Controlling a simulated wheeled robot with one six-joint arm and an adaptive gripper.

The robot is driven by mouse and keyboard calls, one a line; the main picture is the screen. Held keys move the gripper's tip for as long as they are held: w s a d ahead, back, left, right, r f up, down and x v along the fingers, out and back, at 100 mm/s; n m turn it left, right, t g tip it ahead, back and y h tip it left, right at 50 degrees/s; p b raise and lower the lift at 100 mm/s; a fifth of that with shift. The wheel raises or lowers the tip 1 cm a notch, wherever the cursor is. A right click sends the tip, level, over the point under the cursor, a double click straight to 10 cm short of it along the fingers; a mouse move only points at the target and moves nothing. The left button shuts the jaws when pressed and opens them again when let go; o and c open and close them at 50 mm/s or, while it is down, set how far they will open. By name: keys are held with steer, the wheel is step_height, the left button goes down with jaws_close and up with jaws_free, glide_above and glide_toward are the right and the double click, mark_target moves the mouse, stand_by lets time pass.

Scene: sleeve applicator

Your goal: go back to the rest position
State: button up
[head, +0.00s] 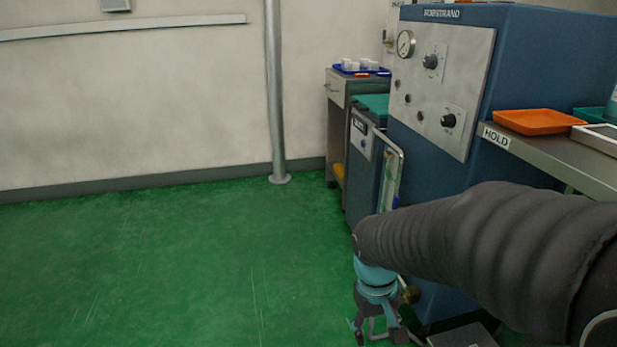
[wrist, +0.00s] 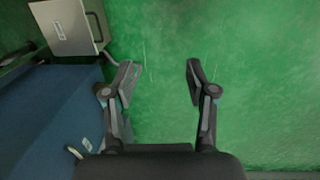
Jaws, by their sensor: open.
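My gripper (head: 381,325) hangs at the end of my dark sleeved arm at the lower right of the head view, pointing down over the green floor. In the wrist view my gripper (wrist: 160,85) has its two fingers spread wide apart, with only bare floor showing between them. It holds nothing. The blue machine (head: 550,60) with a gauge and knobs stands behind my arm. My arm hides its lower part.
A steel shelf marked HOLD (head: 560,158) carries an orange tray (head: 538,122) at the right. A flat grey plate (wrist: 70,27) lies low by the machine. A pole (head: 274,90) stands at the wall. The green floor (head: 150,270) at left is clear.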

steer(key=s+d+r+m+t+p, duration=0.1)
steer(key=s+r+t, duration=0.2)
steer(key=r, duration=0.4)
steer(key=s+d+r+m+t+y+p, duration=0.1)
steer(key=s+r+t, duration=0.2)
steer(key=s+r, duration=0.3)
steer(key=shift+d+r+m, duration=0.3)
steer(key=shift+d+r, duration=0.1)
steer(key=shift+r, duration=0.45)
